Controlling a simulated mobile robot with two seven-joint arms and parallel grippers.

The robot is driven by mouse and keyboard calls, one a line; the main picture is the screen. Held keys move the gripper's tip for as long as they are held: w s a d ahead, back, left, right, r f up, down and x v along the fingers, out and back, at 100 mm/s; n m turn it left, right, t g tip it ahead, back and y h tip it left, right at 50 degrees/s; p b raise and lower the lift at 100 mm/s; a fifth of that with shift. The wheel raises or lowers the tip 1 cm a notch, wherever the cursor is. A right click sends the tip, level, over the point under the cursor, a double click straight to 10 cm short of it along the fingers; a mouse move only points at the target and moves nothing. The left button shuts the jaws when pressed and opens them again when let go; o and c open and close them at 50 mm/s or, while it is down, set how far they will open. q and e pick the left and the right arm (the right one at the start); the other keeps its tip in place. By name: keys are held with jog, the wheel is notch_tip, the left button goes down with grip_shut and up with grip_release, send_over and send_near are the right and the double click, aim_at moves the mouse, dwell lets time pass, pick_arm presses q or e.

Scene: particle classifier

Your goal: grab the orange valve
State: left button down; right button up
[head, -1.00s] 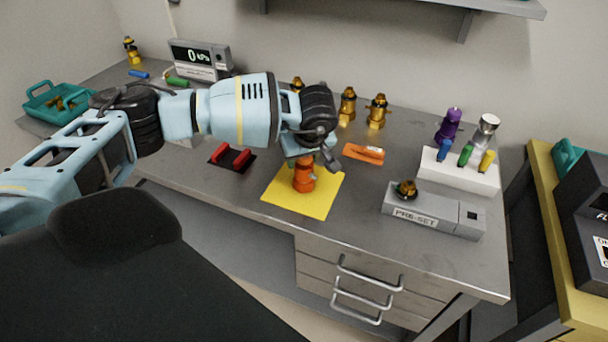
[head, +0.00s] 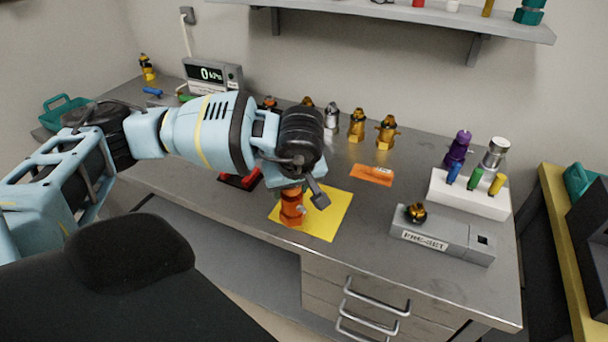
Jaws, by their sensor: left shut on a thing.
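The orange valve (head: 291,209) is upright at the left edge of the yellow mat (head: 328,212). My left gripper (head: 296,187) comes down over it from above and is shut on its upper part, which the gripper hides. One dark part of the gripper sticks out to the right of the valve. I cannot tell whether the valve's base touches the mat. My right gripper is out of view.
A red holder (head: 240,180) is partly hidden behind my left arm. An orange block (head: 372,175), brass valves (head: 357,125), a white rack (head: 466,198) and a grey PRE-SET block (head: 440,239) stand around the mat.

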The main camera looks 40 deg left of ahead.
pick_arm(q)
jog(key=s, duration=0.7)
jog(key=shift+d+r, duration=0.35)
jog(key=shift+d, duration=0.1)
jog(key=shift+w, duration=0.1)
